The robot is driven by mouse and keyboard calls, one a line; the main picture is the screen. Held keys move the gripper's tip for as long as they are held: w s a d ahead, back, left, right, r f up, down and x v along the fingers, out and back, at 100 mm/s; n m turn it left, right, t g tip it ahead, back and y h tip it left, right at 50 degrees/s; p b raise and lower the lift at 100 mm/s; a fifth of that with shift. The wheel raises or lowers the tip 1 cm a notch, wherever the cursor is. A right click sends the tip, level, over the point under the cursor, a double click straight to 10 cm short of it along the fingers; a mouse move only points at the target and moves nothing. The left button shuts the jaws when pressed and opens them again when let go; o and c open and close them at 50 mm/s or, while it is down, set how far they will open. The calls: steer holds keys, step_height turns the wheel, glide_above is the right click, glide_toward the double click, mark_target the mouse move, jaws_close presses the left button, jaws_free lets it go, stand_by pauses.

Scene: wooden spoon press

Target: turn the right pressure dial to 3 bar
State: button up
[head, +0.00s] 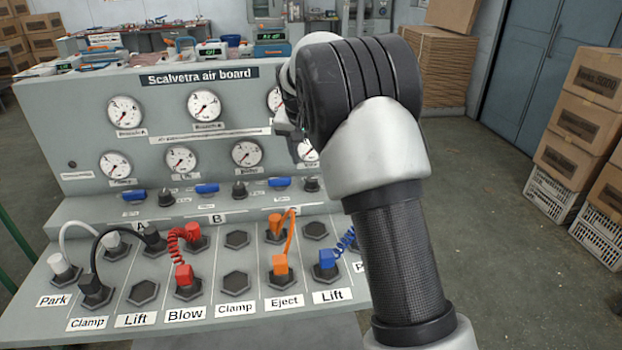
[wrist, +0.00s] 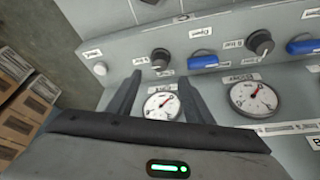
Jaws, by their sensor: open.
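In the wrist view, upside down to the board, the black dial at the board's right end (wrist: 160,58) stands just past my fingertips, apart from them. My gripper (wrist: 160,80) is open and empty, its two dark fingers on either side of a round white gauge (wrist: 162,104). The gauge's needle is too small to read for certain. In the head view, a black dial (head: 311,184) shows on the ledge beside my arm; I cannot tell if it is the same one. My arm hides the board's right part there, and my fingers are not clear.
The grey air board (head: 100,95) carries several gauges, dials and blue levers (head: 279,182). Another dial (wrist: 260,42) and a blue lever (wrist: 203,60) are close to my gripper. Hoses and plugs crowd the lower shelf. Cardboard boxes (head: 570,145) stand at right; the floor between is clear.

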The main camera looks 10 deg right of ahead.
mark_target(312, 178)
steer(key=b+x, duration=0.1)
steer(key=x, duration=0.7)
steer(key=shift+w+d+f, duration=0.1)
steer(key=shift+w+f, duration=0.15)
steer(key=shift+f, duration=0.1)
steer(key=c, duration=1)
